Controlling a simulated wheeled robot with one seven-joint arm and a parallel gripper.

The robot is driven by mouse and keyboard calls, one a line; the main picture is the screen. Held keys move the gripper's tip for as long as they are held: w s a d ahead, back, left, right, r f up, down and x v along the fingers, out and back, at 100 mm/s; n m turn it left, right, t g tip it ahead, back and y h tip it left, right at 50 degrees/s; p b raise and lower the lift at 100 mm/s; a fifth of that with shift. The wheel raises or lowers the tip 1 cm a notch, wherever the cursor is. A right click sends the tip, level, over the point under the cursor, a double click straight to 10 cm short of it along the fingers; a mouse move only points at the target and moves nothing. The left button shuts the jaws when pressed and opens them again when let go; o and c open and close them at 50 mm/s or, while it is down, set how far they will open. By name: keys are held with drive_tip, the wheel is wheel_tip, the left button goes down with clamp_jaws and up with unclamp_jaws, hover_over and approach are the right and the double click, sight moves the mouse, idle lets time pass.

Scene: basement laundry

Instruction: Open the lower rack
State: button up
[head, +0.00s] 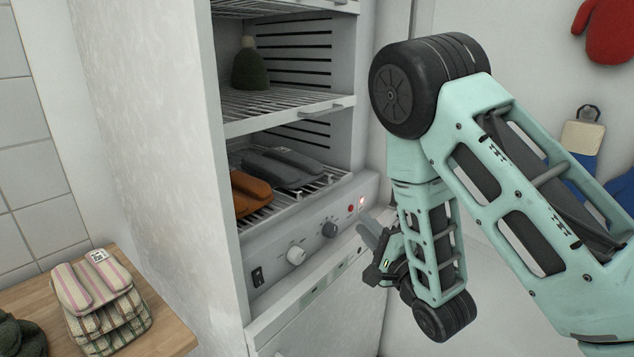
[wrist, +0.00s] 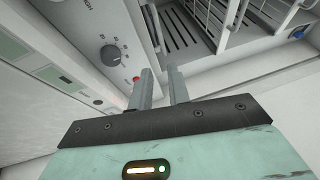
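The lower rack (head: 268,211) is a wire shelf inside the white cabinet, just above its control panel. It holds an orange pair (head: 250,192) and a grey pair (head: 285,166) of soft items. Its front edge looks about level with the cabinet front. The wrist view shows wire rack bars (wrist: 232,15) at the upper right. My gripper (head: 368,232) is in front of the right part of the control panel, below the rack's level. In the wrist view my gripper's two fingers (wrist: 161,88) stand apart with nothing between them, so it is open.
The control panel has knobs (head: 329,230) and a red light close to my gripper. A middle rack (head: 285,103) with a dark green hat (head: 249,66) is above. A wooden surface (head: 165,325) with folded striped cloth items (head: 98,300) stands left. Red and blue items hang on the right wall.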

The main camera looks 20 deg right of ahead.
drive_tip(key=x, duration=0.5)
drive_tip(key=b+x, duration=0.1)
drive_tip(key=x, duration=1.1)
drive_tip(key=shift+w+r, duration=0.15)
drive_tip(key=shift+r, duration=0.15)
clamp_jaws()
